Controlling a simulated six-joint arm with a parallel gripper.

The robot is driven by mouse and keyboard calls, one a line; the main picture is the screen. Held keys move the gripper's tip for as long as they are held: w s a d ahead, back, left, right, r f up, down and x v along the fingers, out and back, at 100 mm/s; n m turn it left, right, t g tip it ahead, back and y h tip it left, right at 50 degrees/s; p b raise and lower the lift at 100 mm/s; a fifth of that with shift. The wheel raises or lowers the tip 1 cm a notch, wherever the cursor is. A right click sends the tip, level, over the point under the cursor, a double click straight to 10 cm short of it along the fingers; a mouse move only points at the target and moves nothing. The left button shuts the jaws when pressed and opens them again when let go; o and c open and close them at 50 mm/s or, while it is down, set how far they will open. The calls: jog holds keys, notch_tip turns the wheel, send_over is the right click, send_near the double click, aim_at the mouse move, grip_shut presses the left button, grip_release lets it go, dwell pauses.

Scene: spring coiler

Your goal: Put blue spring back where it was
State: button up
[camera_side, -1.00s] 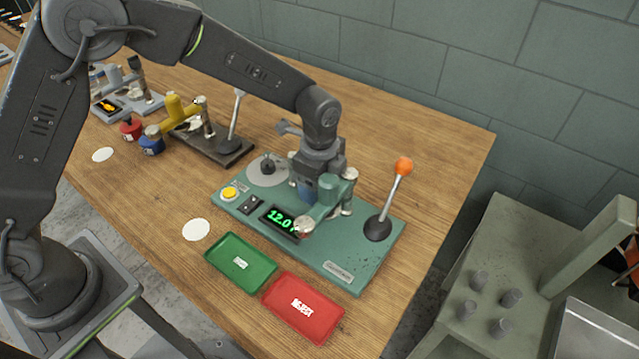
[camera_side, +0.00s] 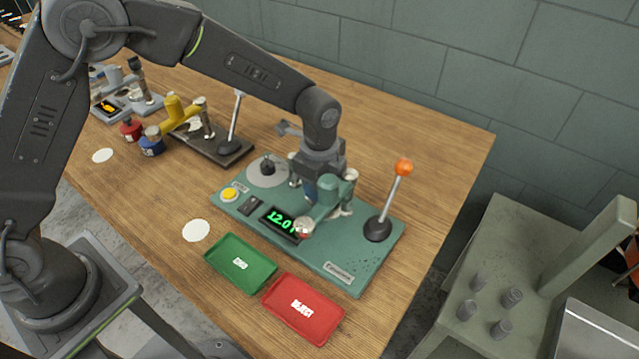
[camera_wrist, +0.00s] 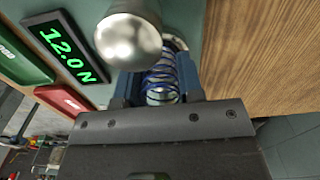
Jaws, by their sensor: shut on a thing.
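The blue spring (camera_wrist: 160,80) is between the two fingers of my gripper (camera_wrist: 158,92) in the wrist view. My gripper is shut on it, next to a shiny metal cylinder (camera_wrist: 128,38) of the green machine. In the side view my gripper (camera_side: 312,188) is low over the green machine (camera_side: 350,263), behind its green arm; the spring itself is hidden there. Whether the spring's lower end touches the machine I cannot tell.
The machine's display (camera_side: 283,222) reads about 12.0. An orange-knobbed lever (camera_side: 403,167) stands to the right of my gripper. A green tray (camera_side: 240,263) and a red tray (camera_side: 303,308) lie in front. A white disc (camera_side: 196,230) lies left of them.

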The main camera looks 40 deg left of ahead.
notch_tip(320, 180, up, 11)
jog(key=shift+f, duration=0.2)
jog(key=s+a+r+n, duration=0.2)
jog(key=a+r, duration=0.1)
jog(key=a, duration=0.6)
jog(key=s+a+r+n, duration=0.2)
jog(key=a+r, duration=0.1)
jog(key=a, duration=0.6)
jog(key=s+a+f+n, duration=0.2)
jog(key=s+a+n, duration=0.5)
jog(key=s+a, duration=0.85)
send_over(199, 192)
jog(key=f, duration=1.2)
jog(key=shift+s+a+f, duration=0.2)
jog(key=shift+a+f, duration=0.1)
jog(key=shift+w+d+f, duration=0.2)
jog(key=shift+d+f, duration=0.1)
jog(key=shift+f, duration=1.9)
